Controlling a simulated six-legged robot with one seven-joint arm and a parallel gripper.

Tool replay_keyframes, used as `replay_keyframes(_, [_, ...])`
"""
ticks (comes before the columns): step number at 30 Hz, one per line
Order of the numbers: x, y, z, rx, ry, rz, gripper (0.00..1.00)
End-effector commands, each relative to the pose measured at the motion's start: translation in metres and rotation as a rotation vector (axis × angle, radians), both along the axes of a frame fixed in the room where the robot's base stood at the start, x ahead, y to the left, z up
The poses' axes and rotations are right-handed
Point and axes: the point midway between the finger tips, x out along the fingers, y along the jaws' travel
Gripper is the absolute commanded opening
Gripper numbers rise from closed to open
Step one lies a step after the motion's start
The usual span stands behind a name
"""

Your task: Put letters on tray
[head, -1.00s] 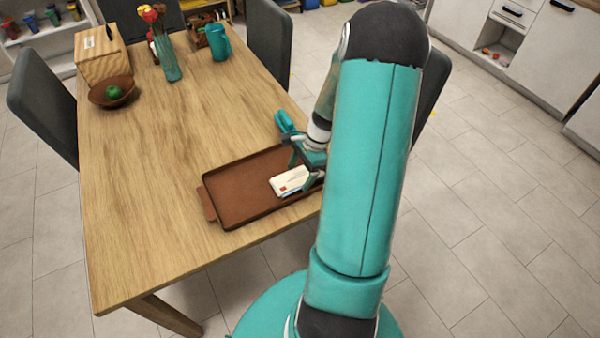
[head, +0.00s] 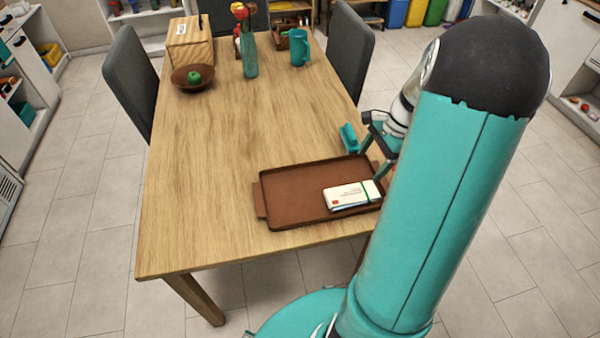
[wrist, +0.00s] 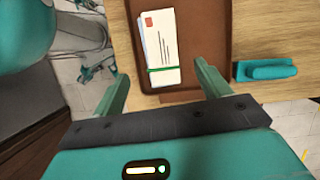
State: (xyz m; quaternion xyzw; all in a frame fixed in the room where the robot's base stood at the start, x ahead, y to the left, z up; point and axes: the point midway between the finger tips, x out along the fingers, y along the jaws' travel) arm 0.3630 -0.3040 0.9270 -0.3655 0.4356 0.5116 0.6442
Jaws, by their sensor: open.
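The letters (head: 350,195) are a white bundle with a green band and a red stamp. They lie flat on the brown tray (head: 290,190), at its right end. In the wrist view the letters (wrist: 162,45) lie on the tray (wrist: 207,40) just beyond my gripper (wrist: 162,80), with the band across their near end. My gripper (head: 374,168) is open and empty. It is at the right end of the tray, above and apart from the letters. My arm hides the tray's right edge in part.
A teal object (head: 349,138) lies on the table just behind the tray; it also shows in the wrist view (wrist: 266,70). Chairs flank the table.

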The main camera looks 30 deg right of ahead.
Motion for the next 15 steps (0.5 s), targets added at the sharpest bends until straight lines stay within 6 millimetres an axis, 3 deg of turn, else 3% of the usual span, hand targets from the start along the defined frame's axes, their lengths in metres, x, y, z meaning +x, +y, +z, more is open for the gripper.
replay_keyframes(7, [0.019,0.090,0.073,-0.206,-0.115,0.424,0.76])
replay_keyframes(15, [0.001,0.192,0.136,-0.433,-0.277,0.926,0.76])
